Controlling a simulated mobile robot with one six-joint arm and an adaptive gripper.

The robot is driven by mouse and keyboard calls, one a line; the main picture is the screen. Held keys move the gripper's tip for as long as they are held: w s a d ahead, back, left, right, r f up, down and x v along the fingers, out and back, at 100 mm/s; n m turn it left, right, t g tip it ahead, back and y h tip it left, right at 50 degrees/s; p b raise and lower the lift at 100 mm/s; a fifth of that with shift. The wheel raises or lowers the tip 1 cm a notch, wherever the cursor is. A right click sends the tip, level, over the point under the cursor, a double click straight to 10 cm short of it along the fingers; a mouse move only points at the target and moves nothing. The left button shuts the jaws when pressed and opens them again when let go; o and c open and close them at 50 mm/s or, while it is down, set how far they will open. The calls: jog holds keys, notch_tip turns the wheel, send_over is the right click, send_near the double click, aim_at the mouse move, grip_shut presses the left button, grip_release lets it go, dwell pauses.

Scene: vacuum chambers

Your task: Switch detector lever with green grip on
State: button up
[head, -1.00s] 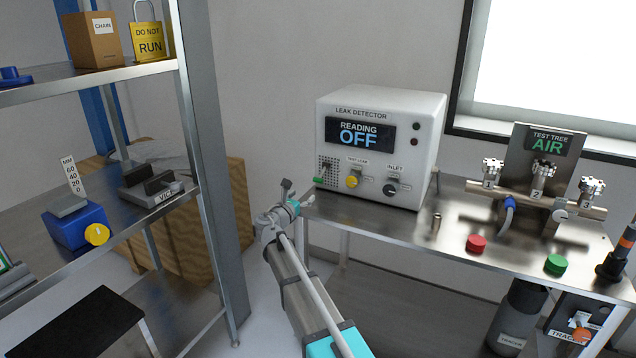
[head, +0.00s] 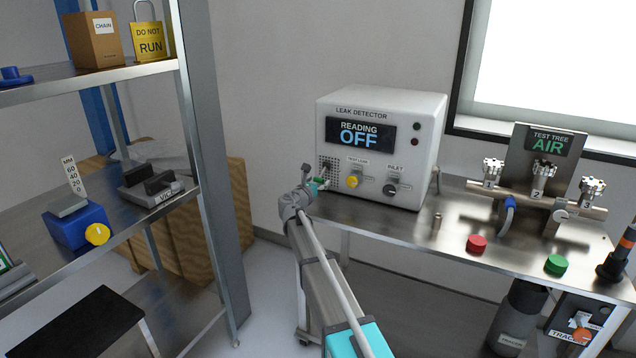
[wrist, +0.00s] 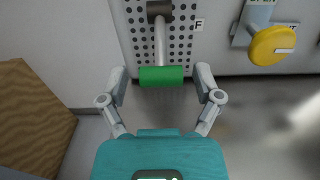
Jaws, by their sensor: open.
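The leak detector (head: 420,140) is a white box on the steel bench, and its screen (head: 360,133) reads "READING OFF". In the wrist view the lever's green grip (wrist: 161,76) hangs at the end of a pale shaft (wrist: 160,42) from a dark pivot (wrist: 159,10) on the perforated panel. My gripper (wrist: 161,84) is open, with one finger on each side of the green grip and a gap on both sides. In the head view my gripper (head: 318,184) is at the detector's lower left front, and it largely hides the lever.
A yellow knob (wrist: 272,46) is right of the lever, also seen in the head view (head: 352,181), beside a dark inlet knob (head: 391,188). A valve tree (head: 540,195) and red (head: 477,243) and green (head: 556,264) buttons are farther right. A shelf (head: 130,215) stands left.

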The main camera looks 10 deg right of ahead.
grip_shut()
dwell(0.5)
